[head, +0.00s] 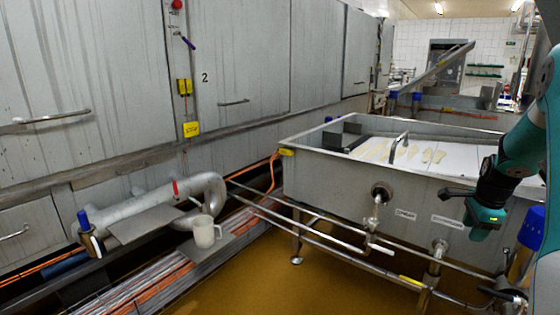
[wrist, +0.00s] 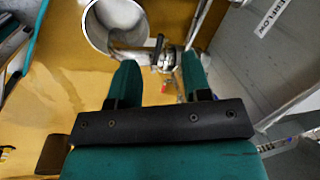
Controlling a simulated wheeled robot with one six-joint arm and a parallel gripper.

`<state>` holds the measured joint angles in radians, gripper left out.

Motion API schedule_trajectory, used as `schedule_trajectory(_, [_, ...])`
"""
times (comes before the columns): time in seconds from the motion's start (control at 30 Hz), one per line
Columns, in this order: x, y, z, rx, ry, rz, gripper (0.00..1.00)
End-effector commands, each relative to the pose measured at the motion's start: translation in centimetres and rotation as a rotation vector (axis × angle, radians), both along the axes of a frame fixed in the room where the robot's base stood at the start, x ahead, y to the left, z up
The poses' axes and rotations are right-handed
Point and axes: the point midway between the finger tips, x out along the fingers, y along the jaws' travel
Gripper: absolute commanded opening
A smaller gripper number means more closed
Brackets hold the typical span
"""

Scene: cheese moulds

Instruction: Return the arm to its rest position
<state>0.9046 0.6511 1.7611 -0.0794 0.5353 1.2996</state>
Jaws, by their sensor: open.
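My gripper (wrist: 160,75) shows in the wrist view with its two teal fingers apart and nothing between them. Beyond the fingers are a valve and the yellow-brown floor. In the head view my teal and black arm comes in from the right edge, with its wrist end in front of the right part of the steel vat (head: 335,180). I cannot make out the fingertips clearly there.
The vat holds white material and several pale pieces. Steel pipes and a valve (head: 381,193) run along its front. A thick bent pipe (head: 160,200) lies below the grey wall cabinets. The brown floor (head: 270,285) in front is open. A round pipe mouth (wrist: 115,22) shows in the wrist view.

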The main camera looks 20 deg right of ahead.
Motion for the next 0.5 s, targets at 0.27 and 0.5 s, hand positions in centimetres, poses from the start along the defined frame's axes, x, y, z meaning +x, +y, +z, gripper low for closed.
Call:
schedule_trajectory(0.27, [6.3,20.8,7.6,-0.02,-0.038,0.834,0.44])
schedule_trajectory(0.5, [1.8,38.7,12.1,-0.052,-0.105,1.617,0.44])
